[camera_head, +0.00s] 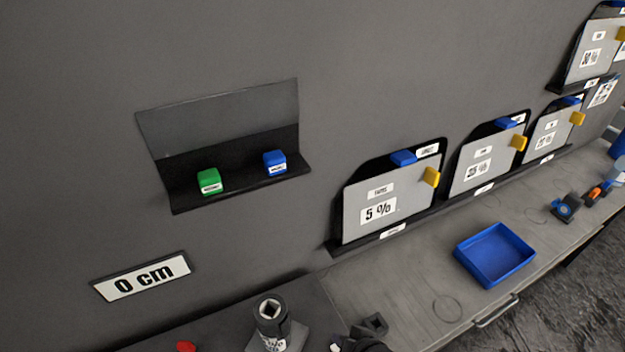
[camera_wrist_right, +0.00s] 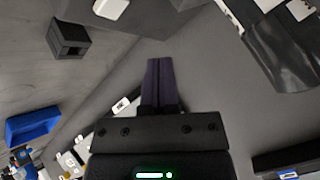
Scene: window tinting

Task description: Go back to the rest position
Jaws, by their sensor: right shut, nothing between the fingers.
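My right gripper (camera_wrist_right: 160,65) is shut and empty in the right wrist view, its two dark fingers pressed together in front of the grey wall. In the head view a dark part of my right gripper (camera_head: 362,344) shows at the bottom edge, mostly cut off. It is close to a small black square holder (camera_head: 375,324), which also shows in the wrist view (camera_wrist_right: 68,38), apart from the fingers. My left gripper is not in view.
A wall shelf (camera_head: 240,182) holds a green block (camera_head: 209,181) and a blue block (camera_head: 274,162). A grey-black cylinder (camera_head: 271,318) stands on the bench. Panels (camera_head: 385,205) lean along the wall. A blue tray (camera_head: 495,255) sits on the right worktop, with free surface around it.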

